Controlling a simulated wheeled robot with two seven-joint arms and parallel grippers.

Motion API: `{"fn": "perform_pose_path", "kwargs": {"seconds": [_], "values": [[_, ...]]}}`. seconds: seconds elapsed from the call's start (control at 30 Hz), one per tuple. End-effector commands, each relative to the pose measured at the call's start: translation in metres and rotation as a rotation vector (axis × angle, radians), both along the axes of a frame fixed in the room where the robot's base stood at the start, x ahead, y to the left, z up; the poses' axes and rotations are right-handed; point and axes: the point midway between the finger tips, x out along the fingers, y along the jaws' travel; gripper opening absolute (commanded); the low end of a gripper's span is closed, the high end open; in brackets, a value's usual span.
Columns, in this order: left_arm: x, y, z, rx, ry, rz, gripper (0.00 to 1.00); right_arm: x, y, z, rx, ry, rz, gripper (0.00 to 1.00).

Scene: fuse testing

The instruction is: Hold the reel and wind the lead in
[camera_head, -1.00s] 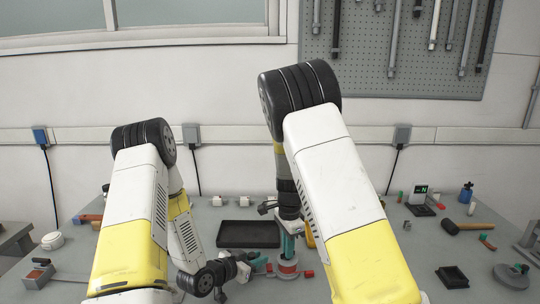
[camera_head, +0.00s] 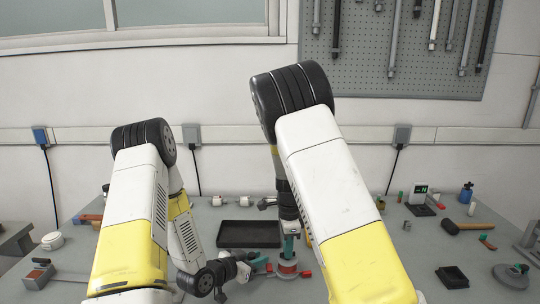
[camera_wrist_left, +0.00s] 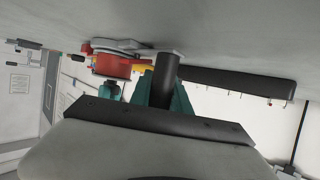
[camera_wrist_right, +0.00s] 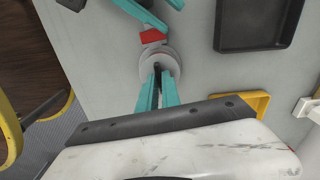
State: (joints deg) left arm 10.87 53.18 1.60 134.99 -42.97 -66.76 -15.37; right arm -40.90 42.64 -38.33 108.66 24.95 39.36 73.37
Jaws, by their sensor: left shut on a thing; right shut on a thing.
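The reel (camera_head: 287,269), a grey disc with a red drum, stands on the bench at the middle front. It also shows in the right wrist view (camera_wrist_right: 174,62) and, red, in the left wrist view (camera_wrist_left: 112,66). My left gripper (camera_head: 258,264) reaches in from the left. In the left wrist view its teal fingers close around a dark upright grip (camera_wrist_left: 165,78) beside the red drum. My right gripper (camera_head: 288,250) points down over the reel. In the right wrist view its fingers meet at a small dark part at the reel's middle. I cannot make out the lead.
A black tray (camera_head: 248,234) lies behind the reel to the left. A yellow frame (camera_wrist_right: 262,100) lies near the reel in the right wrist view. A hammer (camera_head: 468,227), a meter (camera_head: 420,197) and a small dark tray (camera_head: 452,277) lie on the right of the bench.

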Motion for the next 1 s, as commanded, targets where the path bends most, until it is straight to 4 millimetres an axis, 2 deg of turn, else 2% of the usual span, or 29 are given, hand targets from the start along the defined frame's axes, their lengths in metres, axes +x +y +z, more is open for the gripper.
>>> {"fn": "perform_pose_path", "kwargs": {"seconds": [0.07,0.1,0.17,0.53,1.0], "values": [[-0.001,0.0,-0.001,0.002,0.003,-0.001,0.0,0.001,0.0,0.0,0.0,-0.002,0.0,0.0],[-0.001,0.0,-0.001,0.002,0.003,-0.001,0.0,0.001,0.0,0.0,0.0,-0.002,0.0,0.14],[-0.001,0.0,-0.001,0.002,0.003,-0.001,0.0,0.001,0.0,0.0,0.0,-0.002,0.0,0.23],[-0.001,0.0,-0.001,0.002,0.003,-0.001,0.0,0.0,0.0,0.004,0.001,-0.002,0.001,0.23],[-0.001,0.0,-0.001,0.002,0.002,0.0,0.0,0.0,0.0,0.041,0.001,-0.001,0.001,0.23]]}}
